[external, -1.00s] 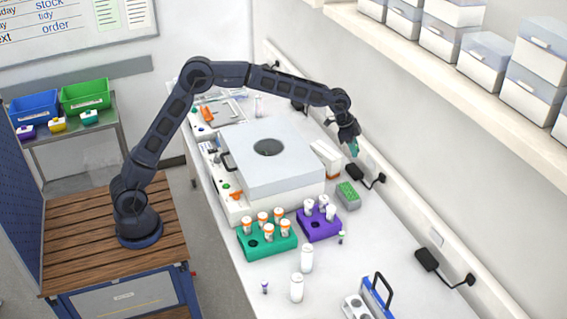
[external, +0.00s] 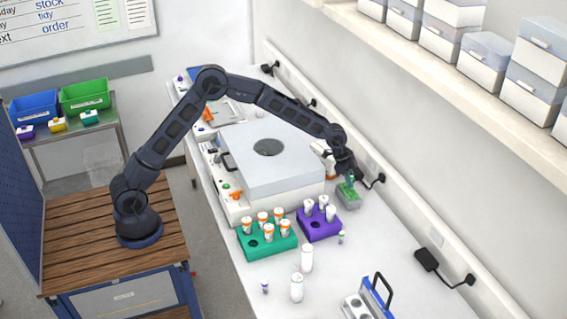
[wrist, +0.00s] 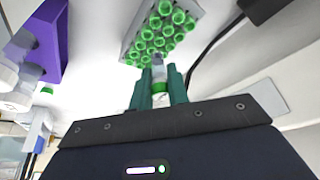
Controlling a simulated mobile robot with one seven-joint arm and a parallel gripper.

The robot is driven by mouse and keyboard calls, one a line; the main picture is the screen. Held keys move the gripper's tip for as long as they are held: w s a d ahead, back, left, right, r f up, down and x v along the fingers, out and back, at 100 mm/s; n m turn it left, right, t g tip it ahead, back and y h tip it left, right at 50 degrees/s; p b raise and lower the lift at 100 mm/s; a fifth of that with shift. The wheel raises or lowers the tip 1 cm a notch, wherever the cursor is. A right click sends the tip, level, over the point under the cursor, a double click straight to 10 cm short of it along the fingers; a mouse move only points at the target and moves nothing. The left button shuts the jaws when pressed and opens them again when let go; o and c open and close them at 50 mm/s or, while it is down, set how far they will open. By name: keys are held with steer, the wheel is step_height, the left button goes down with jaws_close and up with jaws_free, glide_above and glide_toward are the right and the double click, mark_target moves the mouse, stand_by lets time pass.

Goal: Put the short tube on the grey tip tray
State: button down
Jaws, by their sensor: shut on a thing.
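The grey tip tray (external: 349,203) stands on the bench right of the white box-shaped machine; its rows of green-rimmed tips fill the top of the wrist view, where the tray (wrist: 127,50) shows its grey edge. My gripper (external: 350,181) is over this tray, with its teal fingers pointing down. In the wrist view my gripper (wrist: 158,72) is shut on a short tube (wrist: 158,74), pale with a green band or cap toward the palm. The tube's far end overlaps the tray's near edge in that view; I cannot tell whether they touch.
A purple rack (external: 318,231) with white-capped tubes stands just in front of the tray, beside a green rack (external: 265,246). A small green-capped tube (external: 341,238) stands nearby. A black wall plug (external: 357,172) and cable are close behind my gripper. The white machine (external: 262,165) is at left.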

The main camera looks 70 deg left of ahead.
steer(key=shift+f, duration=1.1)
steer(key=shift+f, duration=0.1)
steer(key=c, duration=1.4)
jaws_free()
steer(key=shift+o, duration=0.2)
